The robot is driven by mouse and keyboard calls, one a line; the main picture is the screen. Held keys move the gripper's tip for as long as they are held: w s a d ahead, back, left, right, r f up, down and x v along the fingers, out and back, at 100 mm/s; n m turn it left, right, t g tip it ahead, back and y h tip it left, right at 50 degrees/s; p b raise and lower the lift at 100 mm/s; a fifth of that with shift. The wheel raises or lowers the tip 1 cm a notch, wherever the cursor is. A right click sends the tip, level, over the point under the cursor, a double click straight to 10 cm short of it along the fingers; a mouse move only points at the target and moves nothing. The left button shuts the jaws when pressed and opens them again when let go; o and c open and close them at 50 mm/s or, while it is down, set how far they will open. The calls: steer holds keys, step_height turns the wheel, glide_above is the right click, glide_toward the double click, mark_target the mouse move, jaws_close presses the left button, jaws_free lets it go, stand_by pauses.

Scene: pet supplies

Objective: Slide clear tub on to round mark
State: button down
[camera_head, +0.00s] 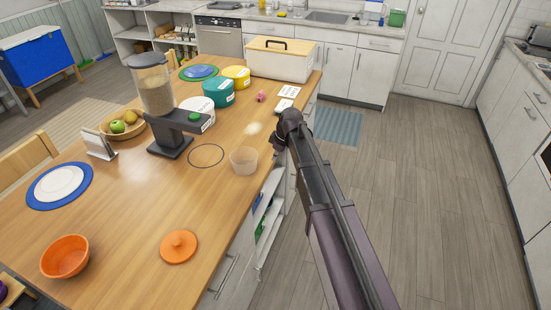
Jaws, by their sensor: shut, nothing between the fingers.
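The clear tub (244,161) stands upright on the wooden table near its right edge. The round mark (206,156) is a thin dark ring on the table, just left of the tub, with a small gap between them. The tub is outside the ring, and the ring is empty. My gripper (278,144) is at the table's right edge, to the right of the tub and slightly farther back. It is shut and empty. My arm hides part of the gripper, and I cannot tell whether its tips touch the tub.
A dispenser (168,150) with a dark base stands left of the ring. A white tub (198,112), a teal tub (218,93) and a pink item (262,96) stand behind. An orange lid (179,247) and orange bowl (65,256) lie in front. The table between is clear.

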mark_target(217, 159)
steer(key=shift+b+x, duration=4.15)
steer(key=shift+x, duration=0.45)
steer(key=shift+w+a+r, duration=0.1)
steer(key=shift+w+a, duration=0.1)
steer(key=shift+a, duration=0.25)
steer(key=shift+w+a+r, duration=0.1)
steer(key=shift+w+a, duration=0.15)
steer(key=shift+a, duration=0.25)
steer(key=shift+w+a, duration=0.3)
steer(key=shift+a, duration=0.5)
steer(key=w+a, duration=0.2)
steer(key=a, duration=0.4)
steer(key=w+a, duration=0.3)
steer(key=a, duration=0.3)
steer(key=w+a, duration=0.2)
steer(key=a, duration=0.4)
steer(key=shift+w, duration=0.35)
steer(key=shift+s+d, duration=0.15)
